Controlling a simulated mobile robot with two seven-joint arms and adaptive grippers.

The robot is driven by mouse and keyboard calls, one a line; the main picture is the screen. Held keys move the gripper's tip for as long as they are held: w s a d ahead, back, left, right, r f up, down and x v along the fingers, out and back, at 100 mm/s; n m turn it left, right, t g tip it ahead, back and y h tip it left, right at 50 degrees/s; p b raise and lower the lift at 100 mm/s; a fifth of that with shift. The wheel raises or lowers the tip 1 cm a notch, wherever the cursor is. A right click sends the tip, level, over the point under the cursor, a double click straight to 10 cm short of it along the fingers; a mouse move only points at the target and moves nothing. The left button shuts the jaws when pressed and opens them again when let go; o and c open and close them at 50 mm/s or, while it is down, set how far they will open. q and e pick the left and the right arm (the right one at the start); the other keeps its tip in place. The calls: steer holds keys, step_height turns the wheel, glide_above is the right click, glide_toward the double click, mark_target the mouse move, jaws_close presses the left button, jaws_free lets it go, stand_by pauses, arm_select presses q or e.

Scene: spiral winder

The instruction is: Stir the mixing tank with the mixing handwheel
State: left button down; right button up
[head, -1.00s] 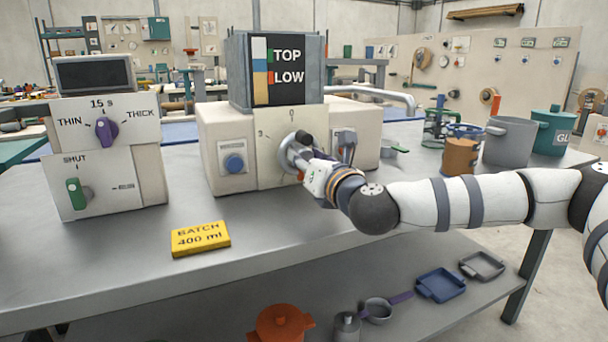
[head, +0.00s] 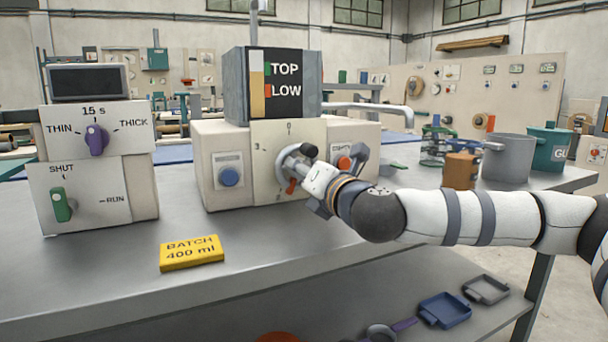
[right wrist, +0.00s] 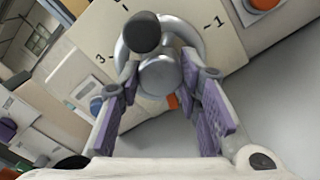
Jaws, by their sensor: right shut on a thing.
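The mixing tank (head: 237,85) is a grey box on a beige housing, its front gauge marked TOP and LOW with a white band above a tan band. The mixing handwheel (head: 288,160), a grey disc with a dark knob, sits on a dial plate below. The wrist view shows the wheel (right wrist: 193,35) and its dark knob (right wrist: 142,32) close up. My right gripper (right wrist: 160,85) is shut on the handwheel's round grey hub (right wrist: 160,75), a purple pad on each side. The head view also shows this gripper (head: 306,174). My left gripper is not in view.
A control box at left has a purple thickness knob (head: 97,138) and a green SHUT/RUN knob (head: 62,205). A yellow BATCH 400 ml sign (head: 191,253) lies in front. Pots (head: 507,158) stand at the right.

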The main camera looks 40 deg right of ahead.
steer(key=o, duration=1.1)
steer(key=shift+o, duration=0.2)
steer(key=v, duration=0.7)
steer(key=shift+s+a, duration=0.1)
steer(key=shift+s, duration=0.2)
